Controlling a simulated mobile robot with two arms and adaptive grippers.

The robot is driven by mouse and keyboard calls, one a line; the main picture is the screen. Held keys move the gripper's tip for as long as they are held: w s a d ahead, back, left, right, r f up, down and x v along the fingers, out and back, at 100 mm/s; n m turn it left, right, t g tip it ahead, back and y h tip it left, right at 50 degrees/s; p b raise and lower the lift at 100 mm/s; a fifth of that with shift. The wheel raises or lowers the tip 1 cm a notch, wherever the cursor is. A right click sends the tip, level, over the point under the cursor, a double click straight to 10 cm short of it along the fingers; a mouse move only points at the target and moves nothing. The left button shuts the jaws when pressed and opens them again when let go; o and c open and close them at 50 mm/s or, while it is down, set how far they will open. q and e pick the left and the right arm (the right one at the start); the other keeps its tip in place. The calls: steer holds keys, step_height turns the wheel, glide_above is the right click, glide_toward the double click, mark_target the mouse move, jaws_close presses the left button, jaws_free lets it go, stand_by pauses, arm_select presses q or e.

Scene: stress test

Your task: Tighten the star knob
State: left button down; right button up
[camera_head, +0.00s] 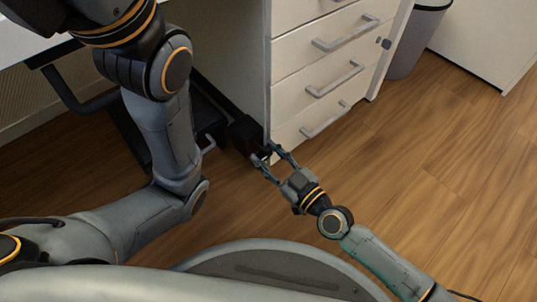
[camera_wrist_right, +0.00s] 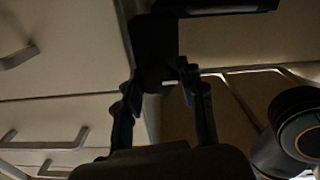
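A black block-like fitting (camera_head: 245,134) sits low at the near corner of the white drawer cabinet; it shows as a dark shape in the right wrist view (camera_wrist_right: 157,40). I cannot make out a star-shaped knob on it; the part is too dark. My right gripper (camera_head: 265,153) is at this fitting, its two fingers spread apart and pointing at it. In the right wrist view the dark part lies between and beyond the fingertips (camera_wrist_right: 158,80). I cannot tell whether they touch it. My left arm rises out of the top left; its gripper is out of view.
The white cabinet (camera_head: 292,92) with several grey-handled drawers stands just beyond the right gripper. A dark frame (camera_head: 70,92) under a white desktop is at the left. A grey bin (camera_head: 416,42) stands at the back right. The wooden floor (camera_head: 440,150) on the right is clear.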

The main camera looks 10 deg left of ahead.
steer(key=shift+c, duration=0.7)
steer(key=shift+m, duration=0.3)
steer(key=m, duration=0.2)
steer(key=shift+m, duration=0.4)
steer(key=m, duration=0.9)
steer(key=shift+w+d+m, duration=0.1)
steer(key=shift+m, duration=0.3)
steer(key=shift+m+b, duration=0.3)
steer(key=shift+m, duration=2)
